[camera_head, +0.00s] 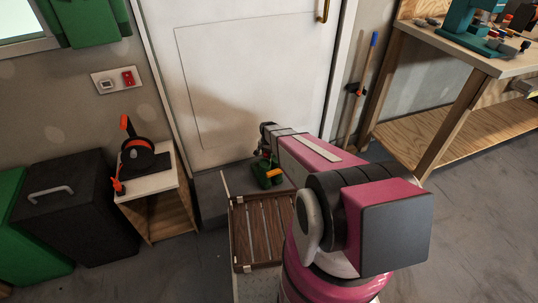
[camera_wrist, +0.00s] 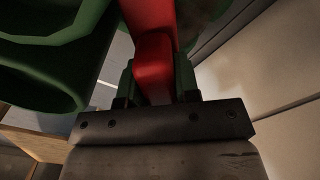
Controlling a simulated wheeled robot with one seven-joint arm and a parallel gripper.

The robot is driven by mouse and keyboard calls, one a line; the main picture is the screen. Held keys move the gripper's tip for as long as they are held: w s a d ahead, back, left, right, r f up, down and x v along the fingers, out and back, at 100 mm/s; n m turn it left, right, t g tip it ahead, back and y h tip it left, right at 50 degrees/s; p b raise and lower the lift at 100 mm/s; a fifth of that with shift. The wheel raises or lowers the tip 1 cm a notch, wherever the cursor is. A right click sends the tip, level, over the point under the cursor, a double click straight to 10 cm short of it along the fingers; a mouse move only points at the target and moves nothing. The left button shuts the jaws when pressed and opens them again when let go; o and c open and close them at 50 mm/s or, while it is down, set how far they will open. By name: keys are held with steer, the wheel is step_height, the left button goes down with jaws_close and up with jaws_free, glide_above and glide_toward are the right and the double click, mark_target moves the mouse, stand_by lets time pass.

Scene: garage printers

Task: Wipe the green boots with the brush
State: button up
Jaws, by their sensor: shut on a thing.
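The green boots (camera_head: 266,174) stand by the foot of the white door, partly hidden behind my arm in the head view. In the wrist view a large green boot (camera_wrist: 40,75) with a rounded rim fills the left side. My gripper (camera_wrist: 157,80) is shut on a red handle, which I take to be the brush (camera_wrist: 153,55). The brush's far end runs out of the top of the wrist view, so its bristles are hidden. My gripper is close beside the boots; I cannot tell whether the brush touches them.
A slatted wooden bench top (camera_head: 257,230) lies in front of the boots. A small wooden stand (camera_head: 160,205) with a cable reel (camera_head: 140,158) is to the left, beside a black box (camera_head: 75,212). A workbench (camera_head: 490,65) stands right. A blue-handled broom (camera_head: 365,70) leans beside the door.

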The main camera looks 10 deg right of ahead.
steer(key=shift+w+a, duration=0.65)
steer(key=shift+w, duration=2.6)
steer(key=shift+s+r, duration=0.15)
steer(key=shift+s, duration=1.1)
steer(key=shift+s+r, duration=0.2)
steer(key=shift+s, duration=1)
steer(key=shift+s+r, duration=0.15)
steer(key=shift+s, duration=1.1)
steer(key=shift+s+a+r, duration=0.1)
steer(key=shift+a, duration=0.6)
steer(key=shift+w+a, duration=0.65)
steer(key=shift+w, duration=2.85)
steer(key=s+r, duration=0.1)
steer(key=s, duration=0.6)
steer(key=shift+s, duration=0.1)
steer(key=shift+r, duration=3)
